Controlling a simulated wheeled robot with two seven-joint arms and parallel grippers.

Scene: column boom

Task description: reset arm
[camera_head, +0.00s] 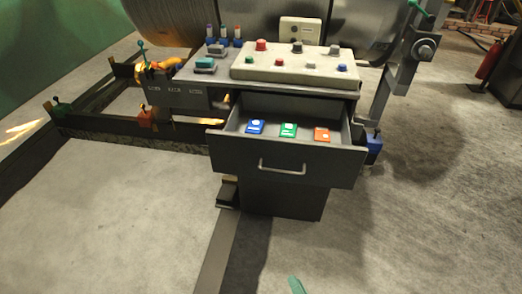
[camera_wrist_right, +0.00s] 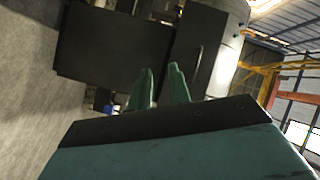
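My right gripper (camera_head: 297,285) shows in the head view only as a small green tip at the bottom edge, over bare floor and well in front of the open drawer. In the right wrist view my right gripper (camera_wrist_right: 160,82) shows two green fingers with a narrow gap between them and nothing held. Beyond the fingers is a dark cabinet (camera_wrist_right: 110,45), tilted in that view. My left gripper is not in the head view.
A grey drawer (camera_head: 230,152) stands pulled out under the control panel (camera_head: 300,65). It holds a blue card (camera_head: 255,127), a green card (camera_head: 289,130) and an orange card (camera_head: 322,134). Low dark frames lie at left. The concrete floor (camera_head: 420,230) in front is clear.

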